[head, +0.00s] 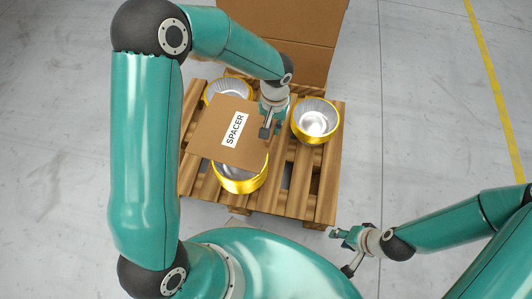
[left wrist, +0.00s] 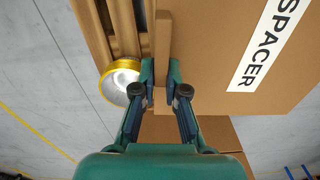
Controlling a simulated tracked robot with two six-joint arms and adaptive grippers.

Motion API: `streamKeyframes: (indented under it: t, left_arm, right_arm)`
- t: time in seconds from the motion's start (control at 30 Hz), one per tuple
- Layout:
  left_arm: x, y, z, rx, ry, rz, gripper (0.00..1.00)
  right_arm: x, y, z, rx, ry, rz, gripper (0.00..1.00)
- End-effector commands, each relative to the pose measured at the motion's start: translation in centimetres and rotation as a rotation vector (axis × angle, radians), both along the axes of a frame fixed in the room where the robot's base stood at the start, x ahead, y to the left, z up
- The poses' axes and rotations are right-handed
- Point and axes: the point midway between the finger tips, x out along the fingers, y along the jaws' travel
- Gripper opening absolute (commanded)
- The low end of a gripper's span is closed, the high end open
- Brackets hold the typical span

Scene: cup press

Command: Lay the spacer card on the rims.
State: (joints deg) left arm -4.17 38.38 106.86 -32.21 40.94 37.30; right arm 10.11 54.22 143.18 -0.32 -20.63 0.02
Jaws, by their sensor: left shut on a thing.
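The brown spacer card (head: 205,130) with its white SPACER label is roughly level, over the front cup (head: 240,182) and partly over the back-left cup (head: 226,86). I cannot tell whether it touches their rims. The right cup (head: 315,122) is uncovered, silver inside with a yellow rim. My left gripper (head: 266,130) is shut on the card at its right side. In the left wrist view the fingers (left wrist: 162,78) close around a narrow upright strip by the card (left wrist: 220,55), and a cup (left wrist: 122,78) shows beside them. My right gripper (head: 341,250) is open and empty.
The cups stand on a slatted wooden pallet (head: 325,185) on a grey concrete floor. A large cardboard box (head: 290,35) rises at the pallet's back edge. My right gripper is off the pallet's front-right corner. Floor to the right is clear.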

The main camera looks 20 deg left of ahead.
Motion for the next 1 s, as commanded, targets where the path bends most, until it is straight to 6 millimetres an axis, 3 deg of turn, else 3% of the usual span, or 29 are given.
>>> streamKeyframes:
  t: [0.03,0.2,0.4,0.67,0.9,1.0]
  left_arm:
    - [-0.2,0.0,-2.0,0.001,0.007,-0.001,0.00]
    - [-0.2,0.0,-6.7,0.000,0.006,0.000,0.00]
    - [-0.1,0.1,-10.8,-0.001,0.004,0.001,0.00]
    - [-0.1,0.1,-12.5,0.001,0.002,0.002,0.00]
    - [-0.1,0.1,-15.9,0.000,0.004,0.001,0.00]
    - [-0.1,0.1,-16.4,0.000,0.001,0.001,0.00]
  right_arm:
    - [0.0,0.0,-0.9,0.000,0.000,0.000,0.40]
    - [0.0,0.0,-2.3,0.000,0.000,0.000,0.40]
    - [0.0,0.0,-3.4,0.000,0.000,0.000,0.40]
    - [0.0,0.0,-3.9,0.000,0.000,0.000,0.40]
    - [0.0,0.0,-5.0,0.000,0.000,0.000,0.40]
    - [0.0,0.0,-5.1,0.000,0.000,0.000,0.40]
